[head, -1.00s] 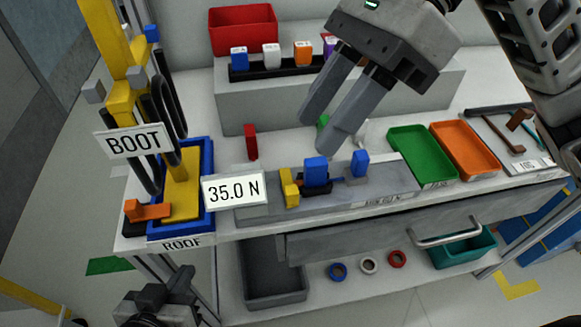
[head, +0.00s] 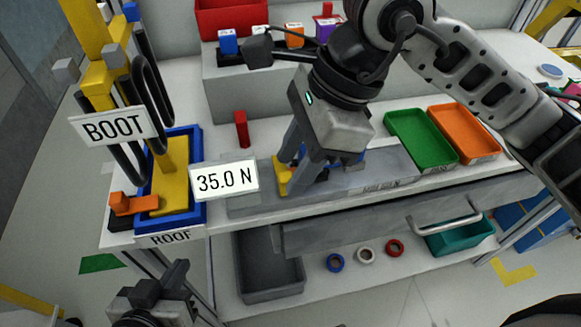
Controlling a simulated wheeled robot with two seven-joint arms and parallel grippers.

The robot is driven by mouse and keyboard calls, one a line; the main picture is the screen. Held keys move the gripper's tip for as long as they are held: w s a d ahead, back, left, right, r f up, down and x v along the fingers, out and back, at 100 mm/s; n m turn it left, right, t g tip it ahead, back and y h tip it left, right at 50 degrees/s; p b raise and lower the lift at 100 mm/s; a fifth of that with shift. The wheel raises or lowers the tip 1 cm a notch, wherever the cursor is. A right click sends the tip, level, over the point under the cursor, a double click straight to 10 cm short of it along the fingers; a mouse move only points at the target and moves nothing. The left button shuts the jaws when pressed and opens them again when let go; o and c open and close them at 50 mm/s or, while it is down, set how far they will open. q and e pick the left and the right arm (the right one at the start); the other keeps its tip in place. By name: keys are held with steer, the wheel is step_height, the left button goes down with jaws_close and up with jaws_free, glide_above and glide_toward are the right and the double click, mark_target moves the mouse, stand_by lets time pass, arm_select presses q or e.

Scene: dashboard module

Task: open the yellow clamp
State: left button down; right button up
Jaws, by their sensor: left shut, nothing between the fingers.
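The yellow clamp (head: 281,187) is on the grey fixture (head: 243,203) on the bench, right of the 35.0 N sign. My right gripper (head: 292,174) points down at the clamp. Its two fingers stand apart, one behind the other, and partly hide the clamp. I cannot tell whether they touch it. Blue parts (head: 350,158) of the fixture show behind the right gripper, mostly hidden. My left gripper (head: 160,293) is at the bottom left, shut and empty, low in front of the bench and away from the clamp.
A red upright piece (head: 241,130) stands behind the fixture. A blue tray (head: 197,190) with a yellow post is at left. Green (head: 421,139) and orange (head: 466,134) trays lie at right. A drawer handle (head: 445,223) juts from the bench front.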

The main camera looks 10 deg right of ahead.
steer(key=shift+x, duration=0.9)
arm_select(q)
steer(key=shift+r, duration=0.1)
arm_select(e)
steer(key=shift+c, duration=0.4)
jaws_close()
arm_select(q)
steer(key=shift+w, duration=0.1)
arm_select(e)
steer(key=shift+w+r, duration=0.1)
